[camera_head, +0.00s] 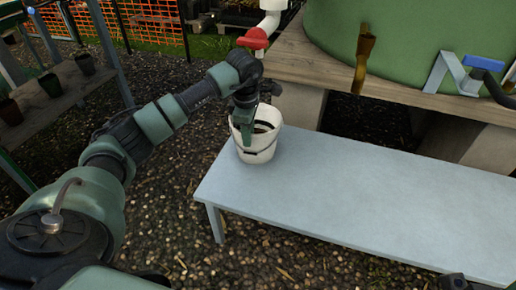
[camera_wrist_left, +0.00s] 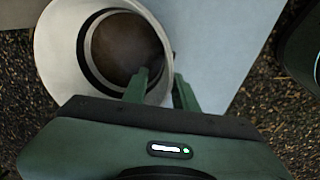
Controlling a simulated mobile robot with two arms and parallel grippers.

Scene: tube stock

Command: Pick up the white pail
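The white pail (camera_head: 258,150) stands upright on the left end of the pale blue bench (camera_head: 350,190). It has a dark band near its rim, and its open mouth faces up. My left gripper (camera_head: 247,138) reaches down at the pail's rim from above. In the left wrist view, the pail (camera_wrist_left: 55,60) shows its round mouth and brownish inside. The left gripper's fingers (camera_wrist_left: 164,90) are apart, one over the inside of the pail and one outside, with the wall between them. I cannot see both fingers pressing on it. My right gripper does not show clearly.
A tap with a red handle (camera_head: 254,39) hangs above and behind the pail. A large green tank (camera_head: 420,45) stands on a wooden platform (camera_head: 330,65) behind the bench. Shelving with dark pots (camera_head: 50,84) stands at left. The bench right of the pail is clear.

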